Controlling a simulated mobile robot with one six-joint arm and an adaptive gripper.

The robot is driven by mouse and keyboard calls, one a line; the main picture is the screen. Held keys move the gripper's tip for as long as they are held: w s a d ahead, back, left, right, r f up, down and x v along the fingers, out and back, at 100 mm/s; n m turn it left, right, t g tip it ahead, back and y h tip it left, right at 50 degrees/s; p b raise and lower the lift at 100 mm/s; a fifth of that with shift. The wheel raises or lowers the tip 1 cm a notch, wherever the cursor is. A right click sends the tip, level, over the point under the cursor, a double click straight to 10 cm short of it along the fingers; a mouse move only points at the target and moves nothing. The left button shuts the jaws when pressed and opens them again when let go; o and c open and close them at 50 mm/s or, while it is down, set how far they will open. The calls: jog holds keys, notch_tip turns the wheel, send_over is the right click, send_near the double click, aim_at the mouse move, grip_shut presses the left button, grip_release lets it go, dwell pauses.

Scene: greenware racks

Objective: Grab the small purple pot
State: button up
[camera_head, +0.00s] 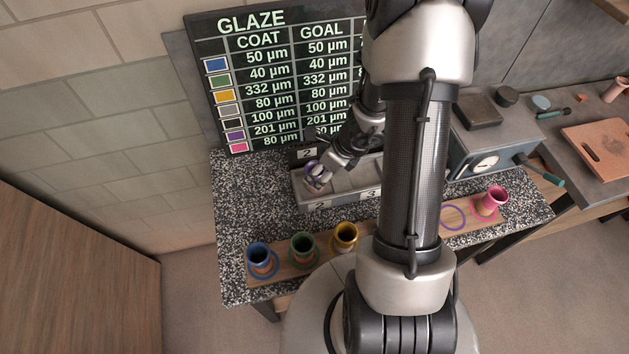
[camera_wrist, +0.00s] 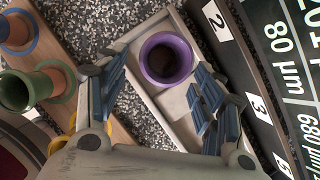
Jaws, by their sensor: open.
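The small purple pot (camera_wrist: 184,61) stands in a grey tray (camera_wrist: 156,103), seen in the wrist view from above with its dark mouth toward the camera. In the head view a bit of the purple pot (camera_head: 311,165) shows beside my gripper (camera_head: 318,183), which hides most of it. My gripper (camera_wrist: 162,78) is open in the wrist view, with one blue-padded finger to the left of the pot and the other to its lower right. The pot lies just past the fingertips. I cannot tell whether either finger touches it.
A wooden board (camera_head: 285,276) along the counter's front holds a blue pot (camera_head: 260,258), a green pot (camera_head: 303,248), a yellow pot (camera_head: 345,236) and a pink pot (camera_head: 491,203). An empty purple ring (camera_head: 453,217) lies on it. A glaze sign (camera_head: 280,80) stands behind the tray.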

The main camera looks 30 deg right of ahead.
jog(key=x, duration=0.2)
jog(key=shift+w+f+b, duration=0.15)
jog(key=shift+f+b, duration=0.15)
jog(key=shift+b, duration=0.1)
jog(key=x, duration=0.1)
jog(key=b+x, duration=0.1)
jog(key=x, duration=0.1)
jog(key=b+x, duration=0.1)
jog(key=shift+d+f, duration=0.2)
jog(key=shift+f, duration=0.1)
jog(key=shift+w+a+f, duration=0.1)
jog(key=shift+w+f, duration=0.05)
jog(key=shift+f, duration=0.15)
jog(key=shift+c, duration=0.6)
jog(key=c, duration=1.1)
